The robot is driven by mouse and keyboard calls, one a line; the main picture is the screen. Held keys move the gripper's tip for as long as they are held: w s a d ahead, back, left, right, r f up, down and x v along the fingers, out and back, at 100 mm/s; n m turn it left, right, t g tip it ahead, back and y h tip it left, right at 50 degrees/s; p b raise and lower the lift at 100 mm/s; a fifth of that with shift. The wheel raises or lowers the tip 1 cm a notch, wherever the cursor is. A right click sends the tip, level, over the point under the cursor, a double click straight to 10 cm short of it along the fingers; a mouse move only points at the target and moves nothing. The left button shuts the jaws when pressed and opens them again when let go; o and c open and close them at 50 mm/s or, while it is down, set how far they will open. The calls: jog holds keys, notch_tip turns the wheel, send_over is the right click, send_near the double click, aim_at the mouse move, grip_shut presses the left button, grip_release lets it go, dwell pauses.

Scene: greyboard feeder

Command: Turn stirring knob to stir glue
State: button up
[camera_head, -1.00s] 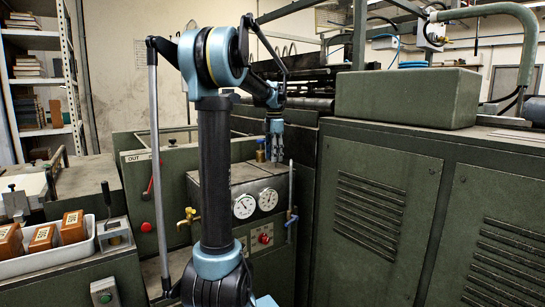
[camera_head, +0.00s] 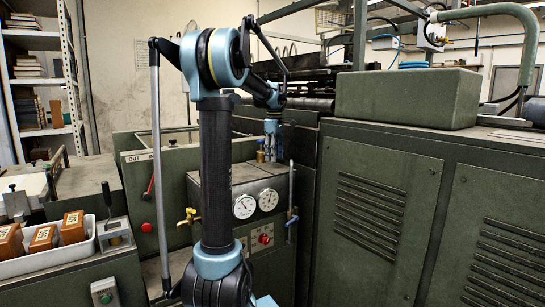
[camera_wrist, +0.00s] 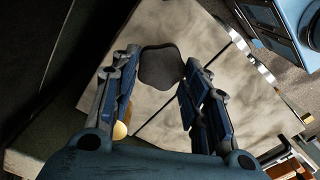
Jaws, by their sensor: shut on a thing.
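The stirring knob (camera_wrist: 162,68) is a dark, lobed knob above a grey metal top in the wrist view. My gripper (camera_wrist: 161,60) points down over it, with one finger on each side, and is shut on it. In the head view my gripper (camera_head: 271,148) is at the back of the grey glue box (camera_head: 235,187), which has two white dials on its front. The knob is hidden behind the fingers there.
A brass part (camera_head: 260,156) stands close to the left of my gripper; its rounded yellow top (camera_wrist: 120,130) shows beside the left finger. A tall green cabinet (camera_head: 375,200) stands close on the right. A blue-handled upright tube (camera_head: 291,200) rises at the box's right front.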

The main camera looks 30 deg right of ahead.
jog(key=m, duration=0.5)
jog(key=shift+w+d+m, duration=0.2)
jog(key=shift+m, duration=0.1)
jog(key=m, duration=0.6)
jog(key=shift+s+d, duration=0.1)
jog(key=shift+d, duration=0.05)
jog(key=m, duration=0.5)
jog(key=shift+s+m, duration=0.1)
jog(key=shift+m, duration=0.3)
jog(key=m, duration=0.6)
jog(key=shift+s, duration=0.15)
jog(key=m, duration=0.6)
jog(key=shift+s+m, duration=0.15)
jog(key=shift+m, duration=0.15)
jog(key=m, duration=0.5)
jog(key=shift+s, duration=0.1)
jog(key=m, duration=0.6)
jog(key=shift+a+m, duration=0.25)
jog(key=shift+m, duration=0.15)
jog(key=m, duration=0.6)
jog(key=shift+a, duration=0.15)
